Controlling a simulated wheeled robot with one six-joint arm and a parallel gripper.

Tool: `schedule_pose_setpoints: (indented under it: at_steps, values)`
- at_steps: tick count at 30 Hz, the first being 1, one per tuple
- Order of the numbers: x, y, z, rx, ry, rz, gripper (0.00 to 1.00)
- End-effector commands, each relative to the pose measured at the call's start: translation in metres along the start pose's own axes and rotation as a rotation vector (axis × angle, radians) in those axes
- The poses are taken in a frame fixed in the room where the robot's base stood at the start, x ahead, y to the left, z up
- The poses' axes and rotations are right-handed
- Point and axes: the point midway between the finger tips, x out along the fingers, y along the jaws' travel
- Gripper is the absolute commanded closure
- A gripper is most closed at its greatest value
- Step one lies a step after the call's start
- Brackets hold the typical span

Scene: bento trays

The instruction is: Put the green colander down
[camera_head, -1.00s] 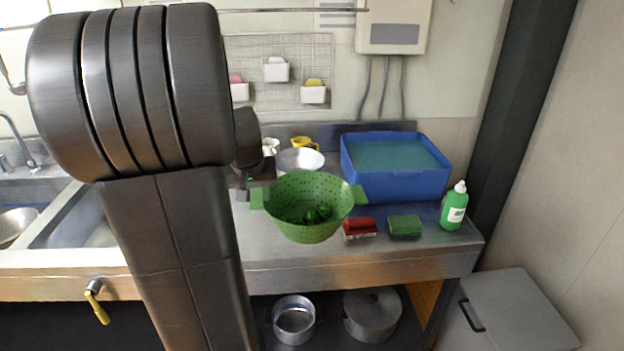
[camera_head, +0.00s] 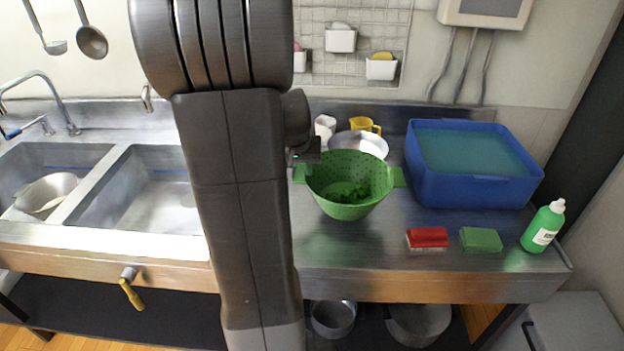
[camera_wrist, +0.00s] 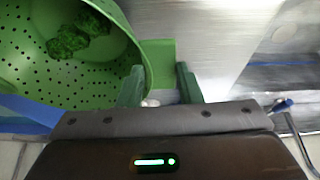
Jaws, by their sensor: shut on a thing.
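The green colander (camera_head: 335,206) is upright over the steel counter, between my arm and the blue tub, with dark green leafy pieces (camera_head: 350,192) inside. I cannot tell whether its base touches the counter. My gripper (camera_head: 299,168) is shut on its left side handle; the arm hides part of the gripper in the head view. In the wrist view the handle tab (camera_wrist: 160,62) sits between the two green fingers of my gripper (camera_wrist: 160,88), and the colander's perforated bowl (camera_wrist: 75,85) fills the left side.
A red brush (camera_head: 428,237), green sponge (camera_head: 481,239) and green bottle (camera_head: 543,228) are at front right. The sink (camera_head: 150,195) is left. Counter in front of the colander is clear.

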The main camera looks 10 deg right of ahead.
Motion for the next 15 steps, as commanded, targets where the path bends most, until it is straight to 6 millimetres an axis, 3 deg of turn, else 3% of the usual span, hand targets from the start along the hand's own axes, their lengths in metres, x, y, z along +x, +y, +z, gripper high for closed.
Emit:
schedule_pose_setpoints:
  at_steps: [9, 15]
  values:
    - [0.035, -0.001, 0.015, -0.001, -0.002, 0.001, 1.00]
    - [0.041, -0.001, 0.016, 0.000, 0.001, 0.000, 1.00]
